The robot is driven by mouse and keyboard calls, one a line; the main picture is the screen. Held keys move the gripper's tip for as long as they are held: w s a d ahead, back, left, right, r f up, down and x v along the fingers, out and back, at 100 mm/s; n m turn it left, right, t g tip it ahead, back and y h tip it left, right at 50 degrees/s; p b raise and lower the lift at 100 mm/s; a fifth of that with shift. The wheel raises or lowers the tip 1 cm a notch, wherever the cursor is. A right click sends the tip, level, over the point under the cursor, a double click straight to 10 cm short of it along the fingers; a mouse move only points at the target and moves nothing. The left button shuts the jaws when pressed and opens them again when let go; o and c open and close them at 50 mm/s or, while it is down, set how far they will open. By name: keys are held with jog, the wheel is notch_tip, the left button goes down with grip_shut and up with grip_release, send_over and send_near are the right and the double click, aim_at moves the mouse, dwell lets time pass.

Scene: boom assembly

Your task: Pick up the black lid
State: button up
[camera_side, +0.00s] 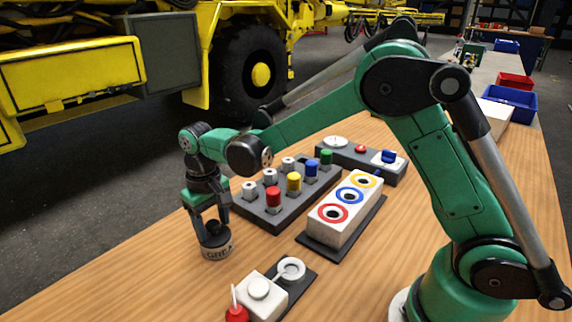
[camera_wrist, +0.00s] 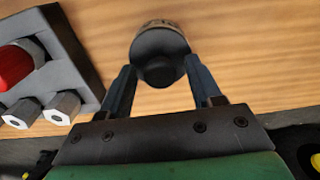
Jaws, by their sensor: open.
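The black lid (camera_side: 214,239) sits on top of a small grey can (camera_side: 217,252) with dark lettering that stands on the wooden table. My gripper (camera_side: 211,222) points down over it, with its fingertips at about the height of the lid. In the wrist view the round black lid (camera_wrist: 160,52) lies between the tips of the two spread fingers of my gripper (camera_wrist: 159,70). The can (camera_wrist: 158,25) shows beyond the lid. My gripper is open. I cannot tell whether either finger touches the lid.
A dark tray (camera_side: 262,217) with coloured and plain hex pieces stands right of the can. A white block with coloured rings (camera_side: 342,212) lies farther right. A white part with a red bottle (camera_side: 237,312) is in front. Bare table (camera_side: 150,270) lies left.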

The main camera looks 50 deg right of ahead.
aim_at(213, 223)
grip_shut()
jog(key=shift+r, duration=2.5)
jog(key=shift+s, duration=0.1)
